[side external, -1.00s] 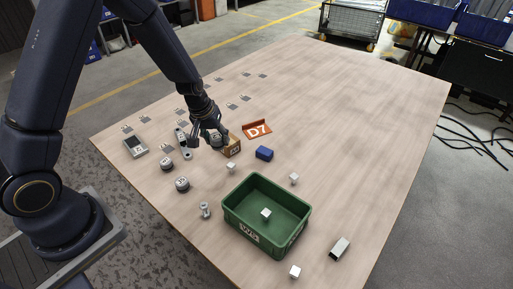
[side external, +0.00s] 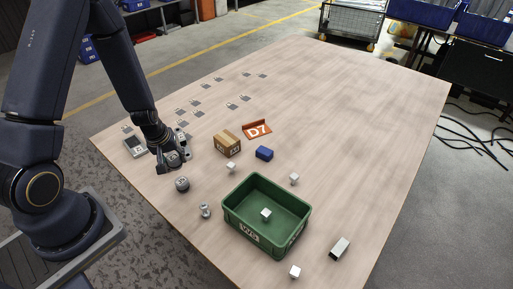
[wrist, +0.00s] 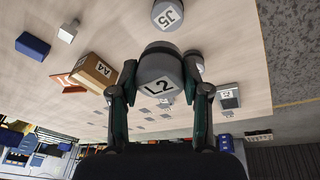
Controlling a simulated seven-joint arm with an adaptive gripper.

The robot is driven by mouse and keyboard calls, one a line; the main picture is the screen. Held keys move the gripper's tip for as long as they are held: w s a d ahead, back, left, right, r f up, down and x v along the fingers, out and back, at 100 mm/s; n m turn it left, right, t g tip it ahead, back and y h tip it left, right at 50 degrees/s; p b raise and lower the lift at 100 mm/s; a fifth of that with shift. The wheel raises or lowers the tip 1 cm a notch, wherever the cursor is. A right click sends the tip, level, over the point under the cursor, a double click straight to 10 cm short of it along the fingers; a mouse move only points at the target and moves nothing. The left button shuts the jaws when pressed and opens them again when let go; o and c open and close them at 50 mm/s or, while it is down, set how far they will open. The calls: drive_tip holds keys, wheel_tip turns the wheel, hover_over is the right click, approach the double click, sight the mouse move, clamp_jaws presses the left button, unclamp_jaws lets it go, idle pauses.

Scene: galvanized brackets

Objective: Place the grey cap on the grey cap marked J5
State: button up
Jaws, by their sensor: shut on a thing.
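My gripper (side external: 170,164) is low over the near left part of the table. In the wrist view my gripper (wrist: 160,88) is shut on a grey cap (wrist: 158,72) with an L2 label facing the camera. The grey cap marked J5 (wrist: 168,14) stands apart at the top of the wrist view. In the side view the J5 cap (side external: 182,184) stands on the table just in front of my gripper, to its lower right. My fingers largely cover the held cap in the side view. What lies directly under it is hidden.
A cardboard box (side external: 227,144), a blue block (side external: 264,153) and an orange D7 sign (side external: 257,129) stand to the right. A green bin (side external: 276,245) and a bolt (side external: 205,210) are in front. A grey device (side external: 135,147) is left. The far right table is clear.

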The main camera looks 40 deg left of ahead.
sight(182, 178)
wheel_tip(182, 178, down, 7)
drive_tip(key=shift+f, duration=0.1)
idle(0.4)
drive_tip(key=o, duration=1.3)
